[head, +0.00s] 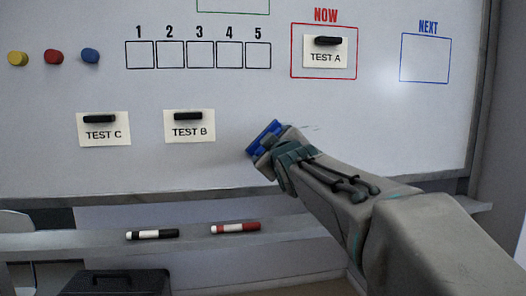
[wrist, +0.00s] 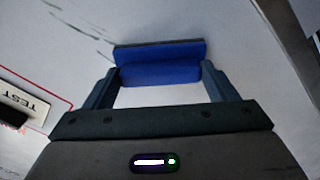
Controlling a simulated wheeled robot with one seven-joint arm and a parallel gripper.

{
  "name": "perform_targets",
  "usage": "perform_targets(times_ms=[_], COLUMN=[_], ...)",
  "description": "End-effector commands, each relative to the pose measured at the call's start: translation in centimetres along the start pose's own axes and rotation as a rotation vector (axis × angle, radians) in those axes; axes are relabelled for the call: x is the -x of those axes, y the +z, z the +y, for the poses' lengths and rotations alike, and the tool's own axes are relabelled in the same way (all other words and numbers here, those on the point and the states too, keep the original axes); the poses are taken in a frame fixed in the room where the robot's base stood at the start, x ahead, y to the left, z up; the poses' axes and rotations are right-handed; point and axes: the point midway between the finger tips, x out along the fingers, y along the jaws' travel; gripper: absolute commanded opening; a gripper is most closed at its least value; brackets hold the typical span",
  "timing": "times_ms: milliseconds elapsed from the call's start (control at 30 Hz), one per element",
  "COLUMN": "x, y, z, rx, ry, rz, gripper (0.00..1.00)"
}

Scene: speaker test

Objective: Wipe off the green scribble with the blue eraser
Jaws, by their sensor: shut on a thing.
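The blue eraser (head: 262,137) is held at the whiteboard, right of the TEST B card; I cannot tell for sure whether it touches the surface. My gripper (head: 268,147) is shut on it. In the wrist view the eraser (wrist: 160,72) lies crosswise between the two fingers of my gripper (wrist: 162,78), with its dark pad edge facing the board. Thin dark strokes of the scribble (wrist: 78,24) show at the upper left in the wrist view; their green is hard to make out. Faint marks also show right of the eraser in the head view. The eraser and arm may hide more.
The TEST B card (head: 190,131), TEST C card (head: 104,134) and TEST A card (head: 325,58) hang under black magnets. A ledge (head: 85,241) below holds a black marker (head: 152,234) and a red marker (head: 236,228). Bare board (head: 410,125) lies to the right.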

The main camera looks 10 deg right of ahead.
Motion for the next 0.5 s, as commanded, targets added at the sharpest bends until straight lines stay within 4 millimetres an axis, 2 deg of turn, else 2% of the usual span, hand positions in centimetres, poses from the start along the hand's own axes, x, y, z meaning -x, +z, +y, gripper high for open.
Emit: perform_targets(times_ms=[233,500], x=[0.1,0.2], y=[-1.5,-1.1], z=[1.2,2.2], rx=[0.001,0.001], ry=[-0.001,0.000], rz=[0.005,0.000], gripper=[0.61,0.61])
